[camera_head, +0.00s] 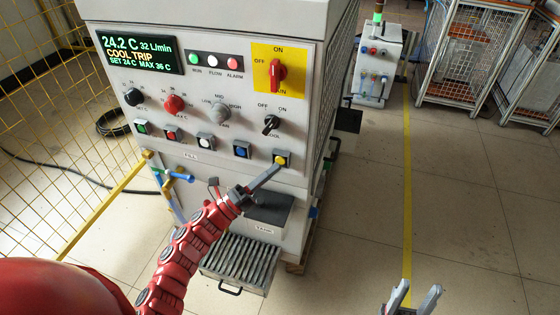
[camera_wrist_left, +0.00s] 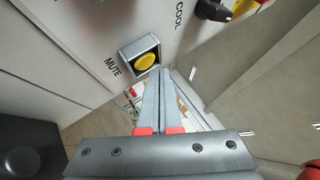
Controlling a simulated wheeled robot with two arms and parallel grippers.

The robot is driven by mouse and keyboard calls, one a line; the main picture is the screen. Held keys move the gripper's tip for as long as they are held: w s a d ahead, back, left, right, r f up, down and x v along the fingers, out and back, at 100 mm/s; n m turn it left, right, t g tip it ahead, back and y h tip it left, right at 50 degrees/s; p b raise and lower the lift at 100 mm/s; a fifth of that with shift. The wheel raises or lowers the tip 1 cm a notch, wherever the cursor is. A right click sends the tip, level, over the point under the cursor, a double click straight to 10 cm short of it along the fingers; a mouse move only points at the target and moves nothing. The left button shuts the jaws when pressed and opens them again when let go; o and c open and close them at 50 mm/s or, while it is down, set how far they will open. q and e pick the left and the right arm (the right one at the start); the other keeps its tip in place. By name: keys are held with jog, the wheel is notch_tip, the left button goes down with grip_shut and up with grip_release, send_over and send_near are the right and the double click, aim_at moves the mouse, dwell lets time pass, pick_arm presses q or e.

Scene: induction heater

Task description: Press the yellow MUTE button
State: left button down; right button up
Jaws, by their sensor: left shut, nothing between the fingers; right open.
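The yellow MUTE button (camera_head: 281,160) sits in a square grey housing at the right end of the button row on the machine's front. In the left wrist view the yellow button (camera_wrist_left: 144,61) is just above my fingertips, with the MUTE label beside it. My left gripper (camera_head: 277,168) is shut and empty, its fingers pointing up at the button's lower edge. In the left wrist view my left gripper (camera_wrist_left: 160,72) ends at the housing's lower right corner; I cannot tell whether it touches. My right gripper (camera_head: 413,297) is open and empty at the bottom right, away from the machine.
Blue (camera_head: 241,149), white (camera_head: 205,141), red and green buttons line up to the left. A black knob (camera_head: 271,124) and red main switch (camera_head: 277,73) are above. A ribbed tray (camera_head: 240,262) juts out below.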

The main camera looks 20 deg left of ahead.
pick_arm(q)
jog(key=shift+w, duration=0.35)
jog(key=shift+w+b, duration=0.5)
jog(key=shift+b, duration=0.15)
dwell(0.4)
jog(key=shift+s, duration=0.9)
jog(key=shift+s+p, duration=0.75)
jog(key=shift+s, duration=1.75)
